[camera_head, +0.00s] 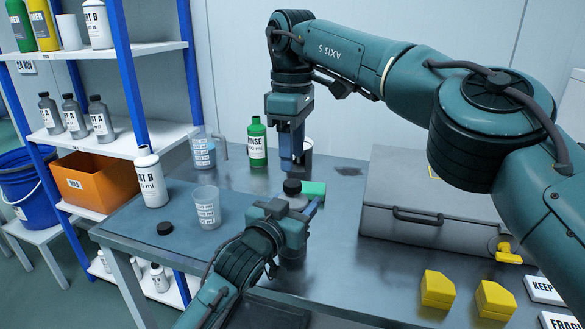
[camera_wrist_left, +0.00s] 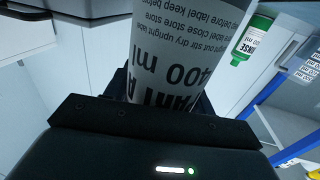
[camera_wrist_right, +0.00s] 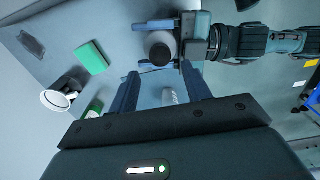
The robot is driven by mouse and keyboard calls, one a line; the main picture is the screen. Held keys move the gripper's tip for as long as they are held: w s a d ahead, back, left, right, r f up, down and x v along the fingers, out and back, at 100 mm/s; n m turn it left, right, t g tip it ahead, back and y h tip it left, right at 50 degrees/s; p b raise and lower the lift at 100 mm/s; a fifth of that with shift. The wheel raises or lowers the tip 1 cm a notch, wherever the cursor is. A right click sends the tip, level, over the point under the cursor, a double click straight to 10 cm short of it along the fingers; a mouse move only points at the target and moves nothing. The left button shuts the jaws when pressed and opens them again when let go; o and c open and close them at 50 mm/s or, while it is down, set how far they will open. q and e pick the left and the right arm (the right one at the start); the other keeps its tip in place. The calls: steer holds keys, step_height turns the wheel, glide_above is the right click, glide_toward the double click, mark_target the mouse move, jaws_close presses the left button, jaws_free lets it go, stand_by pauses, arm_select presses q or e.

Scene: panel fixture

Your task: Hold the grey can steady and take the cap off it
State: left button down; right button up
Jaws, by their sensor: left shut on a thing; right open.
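The grey can (camera_head: 295,201) stands upright in the middle of the bench, with its dark cap (camera_head: 292,186) on top. My left gripper (camera_head: 291,209) is shut on the can's body from the side. The can's printed label (camera_wrist_left: 185,60) fills the middle of the left wrist view. My right gripper (camera_head: 291,168) is open and empty, pointing down just above the cap. In the right wrist view the cap (camera_wrist_right: 160,50) shows from above, just beyond my open fingers. The can's lower part is mostly hidden by my left gripper.
A green sponge (camera_head: 313,189) lies just right of the can. A green bottle (camera_head: 257,142) and a jug (camera_head: 203,152) stand behind. A clear cup (camera_head: 207,208), a white bottle (camera_head: 150,178) and a loose black cap (camera_head: 165,228) are left. A grey case (camera_head: 430,205) is right.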

mark_target(292, 183)
step_height(292, 183, down, 6)
steer(key=shift+r, duration=0.15)
stand_by(0.3)
